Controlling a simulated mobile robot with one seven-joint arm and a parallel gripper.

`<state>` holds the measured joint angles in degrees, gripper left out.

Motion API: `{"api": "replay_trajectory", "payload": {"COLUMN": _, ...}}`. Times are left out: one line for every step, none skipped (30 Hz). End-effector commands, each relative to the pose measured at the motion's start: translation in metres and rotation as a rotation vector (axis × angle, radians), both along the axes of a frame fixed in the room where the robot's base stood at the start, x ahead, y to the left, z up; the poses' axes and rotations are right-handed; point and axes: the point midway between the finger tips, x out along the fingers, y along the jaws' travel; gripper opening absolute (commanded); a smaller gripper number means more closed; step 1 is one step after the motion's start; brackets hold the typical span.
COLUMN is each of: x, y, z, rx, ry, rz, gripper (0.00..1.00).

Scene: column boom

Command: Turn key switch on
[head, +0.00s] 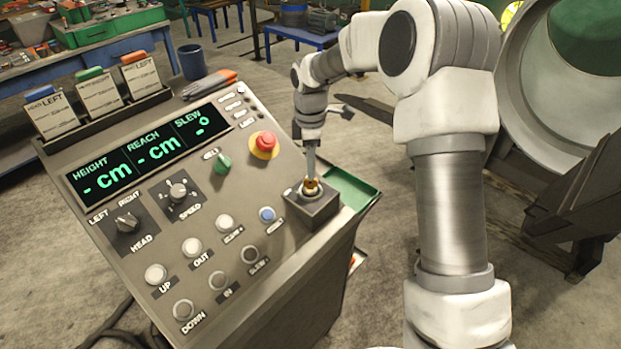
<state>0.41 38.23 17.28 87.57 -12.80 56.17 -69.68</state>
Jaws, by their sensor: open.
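The key switch (313,196) is a round fitting on a grey box (314,212) at the right edge of the sloped control panel (187,258). A small brass-coloured piece stands up from its middle. My gripper (311,174) points down right at this piece from above. It is open, seen nearly edge-on, so the fingers overlap. I cannot tell whether they touch the key or stand around it. The display (150,152) shows dashes for height, reach and slew.
A red emergency button (264,144) and a green knob (221,162) sit left of my gripper. Several round buttons cover the lower panel. A green tray (351,188) lies behind the key box. A large metal ring (540,110) stands at the right.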

Motion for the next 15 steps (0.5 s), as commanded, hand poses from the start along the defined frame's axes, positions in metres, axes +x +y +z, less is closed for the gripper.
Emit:
{"api": "replay_trajectory", "payload": {"x": -0.001, "y": 0.000, "z": -0.011, "rx": -0.001, "ry": 0.003, "rz": 0.000, "gripper": 0.47}}
{"api": "replay_trajectory", "payload": {"x": -0.001, "y": 0.000, "z": -0.017, "rx": -0.001, "ry": 0.004, "rz": 0.000, "gripper": 0.47}}
{"api": "replay_trajectory", "payload": {"x": -0.001, "y": 0.000, "z": -0.024, "rx": 0.000, "ry": 0.003, "rz": 0.000, "gripper": 0.47}}
{"api": "replay_trajectory", "payload": {"x": -0.001, "y": 0.000, "z": -0.028, "rx": 0.000, "ry": 0.003, "rz": 0.000, "gripper": 0.47}}
{"api": "replay_trajectory", "payload": {"x": -0.001, "y": 0.000, "z": -0.033, "rx": 0.000, "ry": 0.003, "rz": 0.001, "gripper": 0.47}}
{"api": "replay_trajectory", "payload": {"x": 0.000, "y": 0.000, "z": -0.038, "rx": 0.000, "ry": 0.002, "rz": 0.001, "gripper": 0.47}}
{"api": "replay_trajectory", "payload": {"x": 0.000, "y": 0.000, "z": -0.042, "rx": 0.000, "ry": 0.002, "rz": 0.001, "gripper": 0.47}}
{"api": "replay_trajectory", "payload": {"x": 0.000, "y": 0.000, "z": -0.044, "rx": 0.000, "ry": 0.002, "rz": 0.001, "gripper": 0.47}}
{"api": "replay_trajectory", "payload": {"x": 0.000, "y": 0.001, "z": -0.048, "rx": 0.000, "ry": 0.001, "rz": 0.001, "gripper": 0.47}}
{"api": "replay_trajectory", "payload": {"x": 0.000, "y": 0.001, "z": -0.050, "rx": 0.000, "ry": 0.000, "rz": 0.001, "gripper": 0.47}}
{"api": "replay_trajectory", "payload": {"x": 0.000, "y": 0.000, "z": -0.051, "rx": 0.000, "ry": 0.000, "rz": 0.001, "gripper": 0.47}}
{"api": "replay_trajectory", "payload": {"x": 0.000, "y": 0.000, "z": -0.053, "rx": 0.000, "ry": 0.000, "rz": 0.001, "gripper": 0.47}}
{"api": "replay_trajectory", "payload": {"x": 0.000, "y": 0.000, "z": -0.054, "rx": 0.000, "ry": 0.000, "rz": 0.001, "gripper": 0.47}}
{"api": "replay_trajectory", "payload": {"x": 0.000, "y": 0.000, "z": -0.055, "rx": 0.000, "ry": 0.000, "rz": 0.001, "gripper": 0.47}}
{"api": "replay_trajectory", "payload": {"x": 0.000, "y": 0.000, "z": -0.055, "rx": 0.000, "ry": 0.000, "rz": 0.000, "gripper": 0.47}}
